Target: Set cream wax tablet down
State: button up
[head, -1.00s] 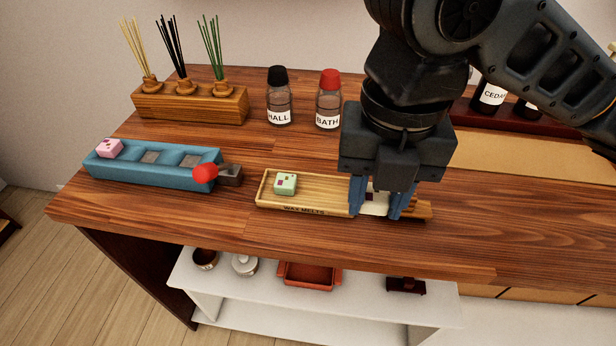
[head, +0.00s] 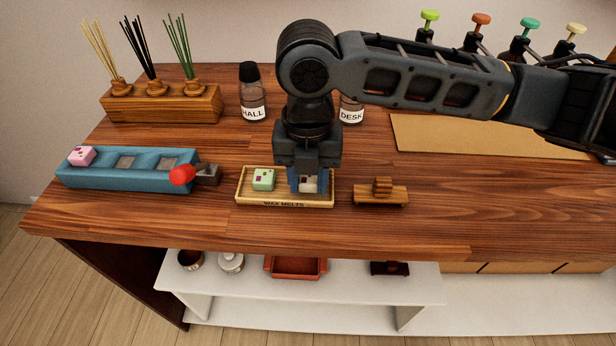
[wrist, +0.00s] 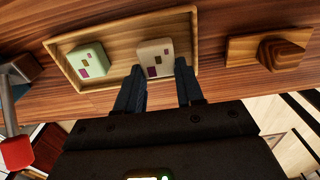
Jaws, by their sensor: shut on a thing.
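The cream wax tablet (wrist: 155,58) is between the fingers of my gripper (wrist: 160,82), over the right part of the wooden wax melts tray. In the head view the cream tablet (head: 308,184) is partly hidden by my gripper (head: 308,186), which is low over the tray (head: 285,203). I cannot tell whether the tablet touches the tray floor. A green wax tablet (head: 263,179) lies in the left part of the tray, apart from the cream one; it also shows in the wrist view (wrist: 92,60).
A blue tray (head: 100,180) with a pink tablet (head: 81,156) and a red-knobbed lever (head: 183,175) stands to the left. A small wooden stand (head: 381,195) is close to the right. HALL (head: 252,95) and DESK (head: 351,112) bottles stand behind.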

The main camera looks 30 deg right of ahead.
jog(key=shift+f, duration=0.3)
jog(key=shift+f, duration=0.2)
jog(key=o, duration=0.7)
jog(key=shift+o, duration=0.2)
jog(key=shift+r, duration=0.1)
